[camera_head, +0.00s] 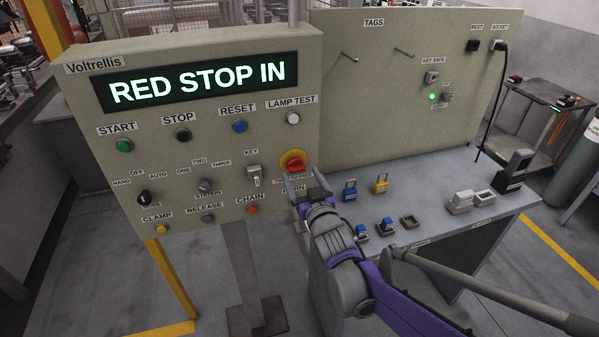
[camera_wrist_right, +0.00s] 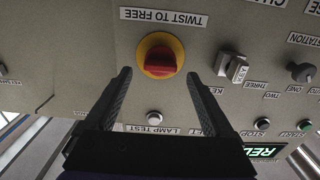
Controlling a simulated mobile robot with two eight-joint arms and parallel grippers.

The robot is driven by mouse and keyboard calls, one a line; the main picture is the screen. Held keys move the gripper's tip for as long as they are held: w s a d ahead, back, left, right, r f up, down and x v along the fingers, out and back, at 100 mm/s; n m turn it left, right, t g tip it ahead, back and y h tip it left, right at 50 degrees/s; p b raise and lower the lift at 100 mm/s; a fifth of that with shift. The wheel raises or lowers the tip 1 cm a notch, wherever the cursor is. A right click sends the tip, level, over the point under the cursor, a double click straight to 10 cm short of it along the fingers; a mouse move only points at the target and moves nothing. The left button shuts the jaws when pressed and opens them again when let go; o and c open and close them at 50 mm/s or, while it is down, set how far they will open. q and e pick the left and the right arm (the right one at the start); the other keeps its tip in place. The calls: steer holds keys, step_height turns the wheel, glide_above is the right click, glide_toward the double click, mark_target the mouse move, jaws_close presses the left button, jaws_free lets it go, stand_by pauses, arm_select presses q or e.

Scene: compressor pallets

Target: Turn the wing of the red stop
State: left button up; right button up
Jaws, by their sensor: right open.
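The red stop (camera_head: 295,163) is a red wing knob on a yellow round collar, low at the right side of the control panel (camera_head: 225,70). In the right wrist view, which is upside down, the red stop (camera_wrist_right: 160,60) sits under a "TWIST TO FREE" label. My right gripper (camera_head: 303,184) is at the panel just below the stop. Its two fingers (camera_wrist_right: 158,74) are spread, with the tips to either side of the knob and a gap on both sides. Nothing is between them. The panel display (camera_head: 198,83) reads "RED STOP IN". My left gripper is not in view.
A key switch (camera_head: 254,175) sits close beside the stop, left of it. The chain button (camera_head: 252,209) is below. On the bench to the right stand a blue padlock (camera_head: 349,190), a yellow padlock (camera_head: 381,184) and small trays. The tag board (camera_head: 390,100) rises behind.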

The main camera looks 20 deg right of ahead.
steer(key=shift+w, duration=1.05)
